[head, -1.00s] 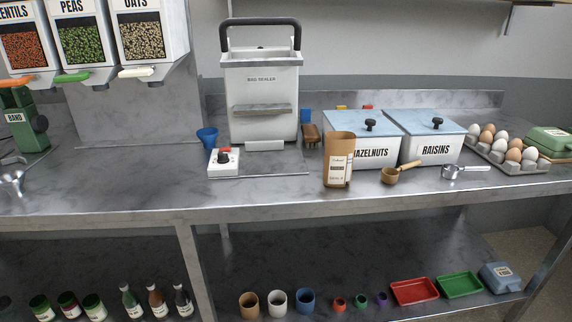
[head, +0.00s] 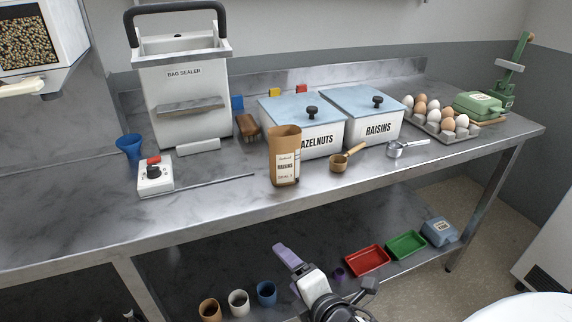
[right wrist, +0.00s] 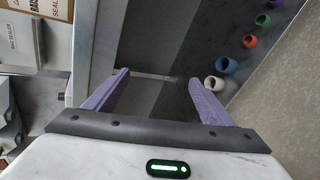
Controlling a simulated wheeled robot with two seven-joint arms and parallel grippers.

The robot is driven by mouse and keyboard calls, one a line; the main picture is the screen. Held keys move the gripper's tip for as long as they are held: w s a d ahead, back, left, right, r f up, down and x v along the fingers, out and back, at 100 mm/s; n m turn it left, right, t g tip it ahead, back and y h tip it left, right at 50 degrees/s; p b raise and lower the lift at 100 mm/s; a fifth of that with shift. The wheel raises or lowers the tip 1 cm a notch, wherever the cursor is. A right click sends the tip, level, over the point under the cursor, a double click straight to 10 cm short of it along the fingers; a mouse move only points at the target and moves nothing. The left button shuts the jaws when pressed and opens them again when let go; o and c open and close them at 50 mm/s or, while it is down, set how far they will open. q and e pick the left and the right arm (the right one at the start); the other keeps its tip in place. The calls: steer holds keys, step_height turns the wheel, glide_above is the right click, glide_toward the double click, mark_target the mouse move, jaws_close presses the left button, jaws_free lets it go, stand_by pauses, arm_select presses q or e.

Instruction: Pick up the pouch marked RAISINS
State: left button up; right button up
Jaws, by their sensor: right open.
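The pouch marked RAISINS (head: 285,157) is a brown kraft pouch with a white label. It stands upright, its top apparently open, on the metal worktop in front of the hazelnuts bin (head: 318,138). My right gripper (head: 288,256) has purple fingers and is below the worktop's front edge in the head view, apart from the pouch. In the right wrist view its fingers (right wrist: 158,77) are spread with nothing between them. I cannot make out the pouch in the wrist view. My left gripper is not in view.
A bag sealer (head: 185,95), a red-knobbed box (head: 155,178) and a blue funnel (head: 130,147) stand left. A wooden scoop (head: 340,162), metal scoop (head: 397,150), raisins bin (head: 376,130) and egg tray (head: 468,131) are right. Cups and trays (head: 367,261) occupy the lower shelf.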

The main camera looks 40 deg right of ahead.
steer(key=w+d+r+n+t+h, duration=0.2)
steer(key=w+d+r+n, duration=0.15)
steer(key=r+n, duration=0.4)
steer(key=n+t+h+p, duration=0.1)
steer(key=n+t+h, duration=0.1)
steer(key=n, duration=0.5)
glide_toward(288, 165)
steer(key=w+d+f, duration=0.1)
steer(key=w, duration=0.1)
steer(key=shift+m, duration=0.25)
steer(key=x, duration=0.5)
steer(key=shift+w+d+p, duration=0.1)
steer(key=shift+w+p, duration=0.05)
steer(key=shift+p, duration=0.2)
steer(key=x, duration=0.2)
steer(key=r+x, duration=0.1)
steer(key=x, duration=0.1)
steer(key=shift+w+p, duration=0.2)
steer(key=shift+p, duration=0.1)
steer(key=shift+w+f, duration=0.1)
steer(key=shift+w, duration=0.25)
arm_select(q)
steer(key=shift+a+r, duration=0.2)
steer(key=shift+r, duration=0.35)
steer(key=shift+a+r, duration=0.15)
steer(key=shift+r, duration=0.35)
arm_select(e)
steer(key=shift+c, duration=0.3)
steer(key=c, duration=1.1)
